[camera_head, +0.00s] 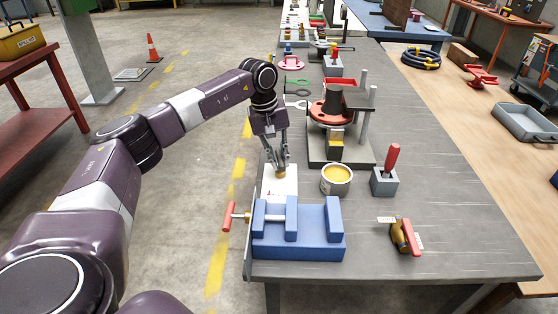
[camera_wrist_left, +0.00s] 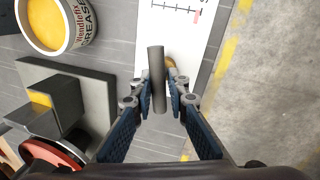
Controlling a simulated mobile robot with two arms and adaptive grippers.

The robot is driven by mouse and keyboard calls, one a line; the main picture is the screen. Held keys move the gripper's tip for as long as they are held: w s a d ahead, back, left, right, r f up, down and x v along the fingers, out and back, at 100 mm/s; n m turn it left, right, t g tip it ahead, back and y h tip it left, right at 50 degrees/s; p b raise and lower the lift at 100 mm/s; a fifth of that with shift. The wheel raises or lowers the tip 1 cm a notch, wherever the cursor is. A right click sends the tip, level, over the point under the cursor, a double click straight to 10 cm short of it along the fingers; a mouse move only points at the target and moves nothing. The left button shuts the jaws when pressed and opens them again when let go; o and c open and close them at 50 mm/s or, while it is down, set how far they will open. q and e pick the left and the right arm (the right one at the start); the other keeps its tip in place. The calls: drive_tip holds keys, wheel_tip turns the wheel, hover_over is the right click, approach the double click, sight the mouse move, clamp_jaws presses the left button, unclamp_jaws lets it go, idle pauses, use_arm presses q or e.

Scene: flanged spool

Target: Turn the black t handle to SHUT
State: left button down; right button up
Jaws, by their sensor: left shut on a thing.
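The black t handle (camera_wrist_left: 157,62) shows in the left wrist view as a dark grey round bar. My left gripper (camera_wrist_left: 160,92) is shut on it, with a blue-padded finger on each side. A small brass-coloured part (camera_wrist_left: 171,62) shows just behind the bar. Below it lies a white plate (camera_wrist_left: 180,25) with a printed scale and red marks; no SHUT lettering is readable. In the head view my left gripper (camera_head: 280,168) points down over the white plate (camera_head: 282,189) at the table's left edge. The handle is mostly hidden there by the fingers. My right gripper is not in view.
A blue vise (camera_head: 318,246) with a red-ended screw stands in front of the plate. A grease tin (camera_head: 337,181), a spool stand (camera_head: 355,153) and a red-handled block (camera_head: 385,182) stand to the right. A red-handled brass valve (camera_head: 404,236) lies front right.

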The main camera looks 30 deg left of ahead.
use_arm(q)
drive_tip(key=shift+w+r+m, duration=0.2)
drive_tip(key=shift+m, duration=0.9)
drive_tip(key=c, duration=1.9)
unclamp_jaws()
drive_tip(key=shift+f, duration=0.1)
wheel_tip(320, 180, up, 12)
drive_tip(key=s+a, duration=0.1)
drive_tip(key=a, duration=0.1)
drive_tip(key=shift+s, duration=0.15)
drive_tip(key=shift+f, duration=0.1)
